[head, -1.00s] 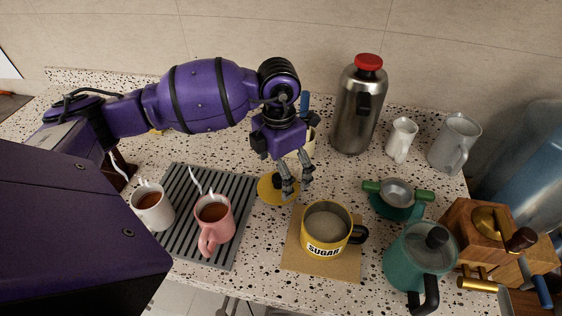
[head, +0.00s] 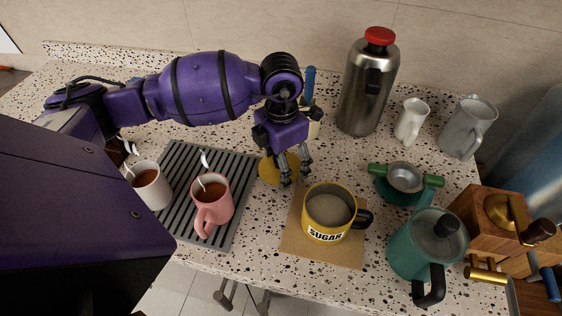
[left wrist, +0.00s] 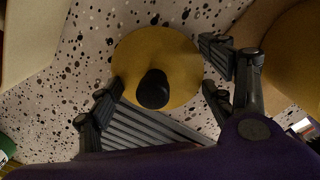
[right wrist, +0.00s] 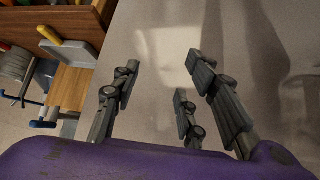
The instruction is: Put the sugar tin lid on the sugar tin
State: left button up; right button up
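The sugar tin (head: 328,212) is a yellow mug-like tin marked SUGAR with a dark handle at its right. It stands upright and uncovered, with pale contents showing, on a tan square mat (head: 296,250). The yellow round lid (head: 268,172) lies on the counter at the mat's upper left. Its black knob (left wrist: 153,89) shows in the left wrist view. My left gripper (head: 294,180) is just above the lid. Its fingers are spread around the knob without touching it. My right gripper (right wrist: 160,95) shows only in the right wrist view, open and empty.
A pink cup (head: 212,205) and a white cup (head: 151,186) stand on a grey ribbed tray (head: 236,200) at left. A steel flask (head: 368,85) stands behind. A teal pot (head: 428,250), a green-handled strainer (head: 405,178) and a wooden grinder (head: 490,218) crowd the right.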

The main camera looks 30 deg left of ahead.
pick_arm(q)
jog(key=shift+s+f, duration=0.15)
jog(key=c, duration=0.5)
jog(key=shift+f, duration=0.1)
jog(key=shift+c, duration=0.2)
